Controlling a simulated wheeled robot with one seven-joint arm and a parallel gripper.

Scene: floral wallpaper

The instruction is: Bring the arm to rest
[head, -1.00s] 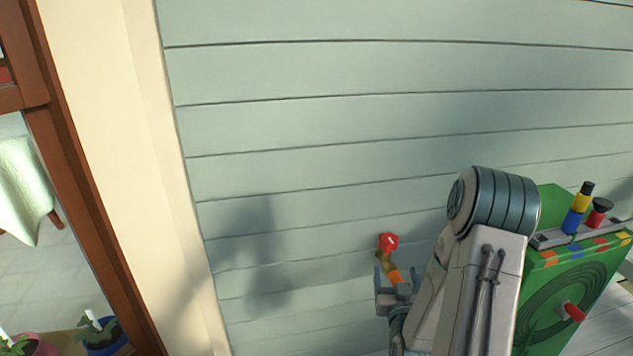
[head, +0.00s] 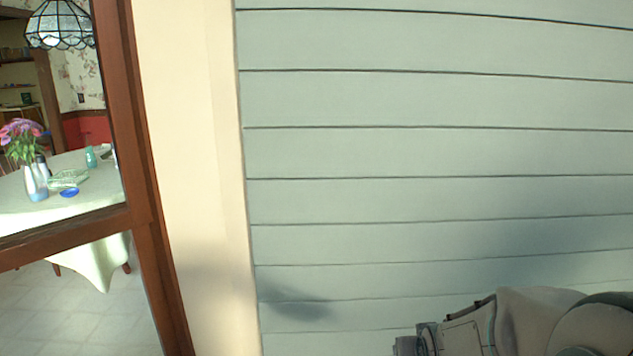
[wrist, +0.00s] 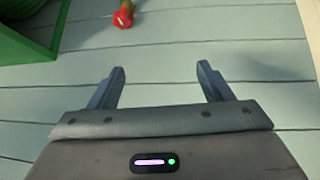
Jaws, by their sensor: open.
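My gripper (wrist: 161,70) shows in the wrist view with its two fingers spread apart. The space between the fingers is empty, with only pale boards behind it. In the head view part of my arm (head: 530,325) is at the bottom right corner, cut off by the frame edge. The fingers cannot be made out there.
In the wrist view a red-ended object (wrist: 123,18) lies at the top, beyond the fingers, apart from them. A plank wall (head: 430,150) fills the head view's right; a brown-framed window (head: 140,200) is left.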

